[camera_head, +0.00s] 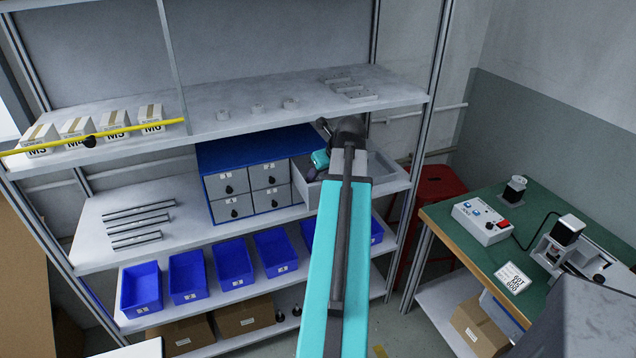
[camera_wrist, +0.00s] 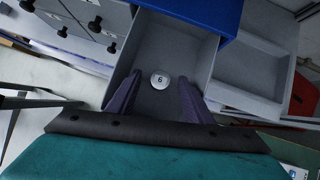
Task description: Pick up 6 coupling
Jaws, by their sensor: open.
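The coupling marked 6 (camera_wrist: 159,81) is a small round light disc lying in the bottom of an open grey drawer (camera_wrist: 195,42) in the wrist view. My gripper (camera_wrist: 157,88) is open, with its two dark fingers reaching into the drawer on either side of the coupling. The fingers look apart from it, and the height between them and the coupling is hard to tell. In the head view my gripper (camera_head: 316,170) is at the open drawer at the right end of the drawer cabinet (camera_head: 245,150); my arm hides much of it, and the coupling is not visible there.
A second open grey tray (camera_wrist: 262,72) lies to the right of the drawer. The shelf above (camera_head: 235,108) carries small round parts and boxes. Blue bins (camera_head: 230,262) stand on the shelf below. A green workbench (camera_head: 470,225) and a red stool (camera_head: 437,190) are at right.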

